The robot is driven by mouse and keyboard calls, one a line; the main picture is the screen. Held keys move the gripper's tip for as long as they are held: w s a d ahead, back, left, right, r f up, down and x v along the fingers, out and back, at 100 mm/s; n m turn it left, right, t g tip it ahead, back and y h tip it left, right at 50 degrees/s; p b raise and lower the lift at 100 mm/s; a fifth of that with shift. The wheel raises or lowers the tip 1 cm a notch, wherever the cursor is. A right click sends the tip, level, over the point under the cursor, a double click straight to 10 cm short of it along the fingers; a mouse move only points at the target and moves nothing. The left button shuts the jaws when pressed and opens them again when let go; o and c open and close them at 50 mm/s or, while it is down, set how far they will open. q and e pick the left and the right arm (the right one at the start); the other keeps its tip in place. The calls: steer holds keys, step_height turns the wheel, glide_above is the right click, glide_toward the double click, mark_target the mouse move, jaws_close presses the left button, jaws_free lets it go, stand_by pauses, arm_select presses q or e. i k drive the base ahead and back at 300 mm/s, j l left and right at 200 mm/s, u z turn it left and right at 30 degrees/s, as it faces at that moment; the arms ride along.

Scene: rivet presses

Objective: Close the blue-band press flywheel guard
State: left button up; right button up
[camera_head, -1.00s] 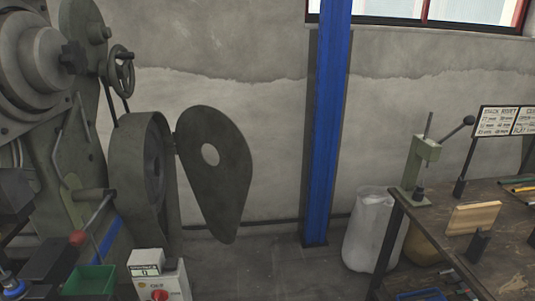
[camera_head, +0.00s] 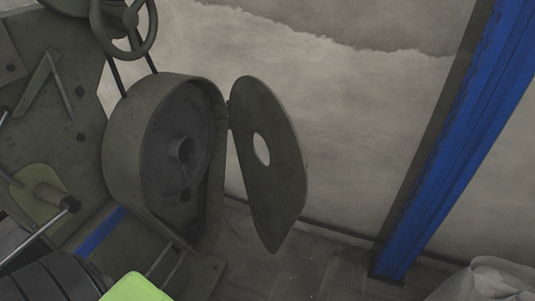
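The flywheel guard (camera_head: 275,185) is a dark grey-green teardrop-shaped door with a round hole. It hangs open on a hinge at the right edge of the flywheel housing (camera_head: 122,150). Inside the open housing the dark flywheel (camera_head: 165,165) and its hub show. A blue band (camera_head: 102,232) marks the press body (camera_head: 85,125) at the lower left. Neither of my grippers shows in the head view.
A handwheel (camera_head: 125,22) is above the housing. A blue column (camera_head: 455,140) stands at the right, with a pale sack (camera_head: 490,280) at its foot. A bright green object (camera_head: 137,287) is at the bottom edge. Floor between guard and column looks clear.

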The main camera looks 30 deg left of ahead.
mark_target(276, 192)
steer(key=i+l+u, duration=0.1)
steer(key=i+u, duration=0.25)
steer(key=u, duration=0.15)
steer(key=i+l+u, duration=0.3)
steer(key=u, duration=0.15)
steer(key=i+l+u, duration=0.35)
steer(key=u, duration=0.15)
steer(key=i+l+u, duration=0.2)
steer(key=l+u, duration=0.25)
steer(key=i+l+u, duration=0.1)
steer(key=l+u, duration=0.9)
steer(key=j+u, duration=0.15)
steer(key=u, duration=0.25)
steer(key=k+j, duration=0.05)
